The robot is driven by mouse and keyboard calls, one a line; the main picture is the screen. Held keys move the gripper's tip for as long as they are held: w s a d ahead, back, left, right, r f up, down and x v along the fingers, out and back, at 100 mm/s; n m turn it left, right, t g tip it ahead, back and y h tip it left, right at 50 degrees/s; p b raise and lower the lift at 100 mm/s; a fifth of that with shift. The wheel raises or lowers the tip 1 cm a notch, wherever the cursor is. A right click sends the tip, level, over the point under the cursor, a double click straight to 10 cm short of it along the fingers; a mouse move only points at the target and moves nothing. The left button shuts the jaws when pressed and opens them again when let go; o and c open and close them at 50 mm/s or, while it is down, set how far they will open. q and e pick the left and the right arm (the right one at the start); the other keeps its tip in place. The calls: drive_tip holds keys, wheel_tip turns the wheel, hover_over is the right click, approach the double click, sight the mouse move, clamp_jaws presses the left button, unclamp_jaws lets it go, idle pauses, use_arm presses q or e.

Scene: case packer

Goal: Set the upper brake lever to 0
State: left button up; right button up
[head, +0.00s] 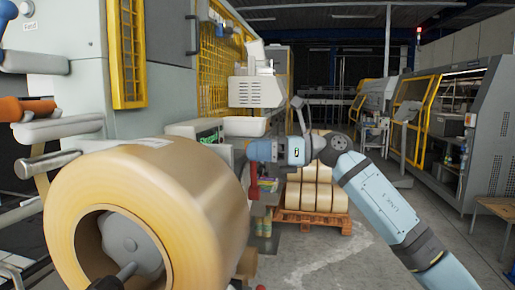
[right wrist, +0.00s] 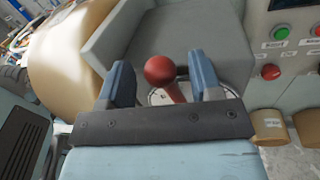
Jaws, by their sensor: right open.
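In the right wrist view, a brake lever with a round red knob (right wrist: 160,69) and red shaft rises from a round pale dial plate (right wrist: 228,93). The plate carries dark marks too small to read. My right gripper (right wrist: 159,62) is open, with one blue finger on each side of the knob. I cannot tell whether either finger touches it. In the head view, my right arm (head: 292,151) reaches in from the right behind the big tape roll (head: 165,185); its fingers and the lever cannot be made out there. My left gripper is out of view.
Right of the lever, a control panel (right wrist: 294,48) has green and red buttons. A grey angled housing (right wrist: 185,30) stands behind the knob. The large tan roll fills the lower left head view.

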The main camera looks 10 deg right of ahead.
sight(237, 165)
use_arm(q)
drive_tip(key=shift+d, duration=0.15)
